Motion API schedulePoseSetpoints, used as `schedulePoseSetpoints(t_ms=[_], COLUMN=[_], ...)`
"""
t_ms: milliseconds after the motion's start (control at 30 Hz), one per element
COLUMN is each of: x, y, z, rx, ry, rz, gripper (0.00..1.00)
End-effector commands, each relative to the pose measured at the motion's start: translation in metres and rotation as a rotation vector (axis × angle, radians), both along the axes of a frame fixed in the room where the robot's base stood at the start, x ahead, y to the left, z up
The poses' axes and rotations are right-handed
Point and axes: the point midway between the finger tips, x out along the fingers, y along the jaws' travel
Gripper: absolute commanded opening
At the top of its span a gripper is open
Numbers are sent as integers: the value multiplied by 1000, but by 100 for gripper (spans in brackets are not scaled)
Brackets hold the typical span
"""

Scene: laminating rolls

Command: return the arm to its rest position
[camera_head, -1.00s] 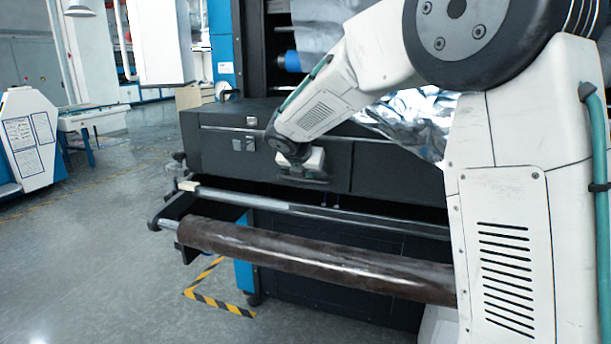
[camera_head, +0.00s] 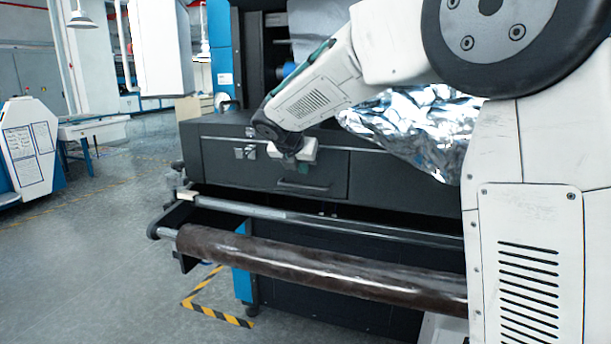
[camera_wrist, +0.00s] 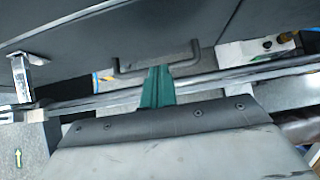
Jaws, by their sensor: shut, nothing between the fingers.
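My arm reaches from the right of the head view toward the front of the dark machine. My gripper (camera_head: 303,168) is at the end of the white wrist, in front of the drawer front (camera_head: 325,172). In the wrist view my gripper (camera_wrist: 160,70) shows as green fingers close together, with nothing between them. The tips appear close to the black drawer handle (camera_wrist: 130,70); I cannot tell whether they touch it. The handle also shows in the head view (camera_head: 303,187), just below the fingers.
Below the drawer run a metal bar (camera_head: 300,216) and a dark brown roll (camera_head: 320,268). Crumpled silver film (camera_head: 425,125) hangs beside my arm. Open grey floor (camera_head: 90,260) lies at the left, with yellow-black tape (camera_head: 217,315) near the machine's foot.

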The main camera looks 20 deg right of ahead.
Motion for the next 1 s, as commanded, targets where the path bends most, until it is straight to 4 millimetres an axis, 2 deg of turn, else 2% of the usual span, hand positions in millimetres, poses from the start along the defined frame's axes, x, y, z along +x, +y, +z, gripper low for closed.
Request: schedulePoseSetpoints(t_ms=[167, 433, 500, 567, 600, 667, 767, 1000], x=[-8, -11, -15, -26, -39, -64, -118, -277], y=[11, 14, 14, 13, 13, 12, 7, 5], z=[13, 15, 11, -5, -17, -28, -39, -57], rx=[1, 37, 100, 177, 236, 331, 489, 783], ry=[1, -25, -55, -70, -80, -106, -159, -301], rz=[1, -50, -140, -258, -354, -519, -827, -1627], gripper=[0, 0, 0, 0, 0, 0, 0, 0])
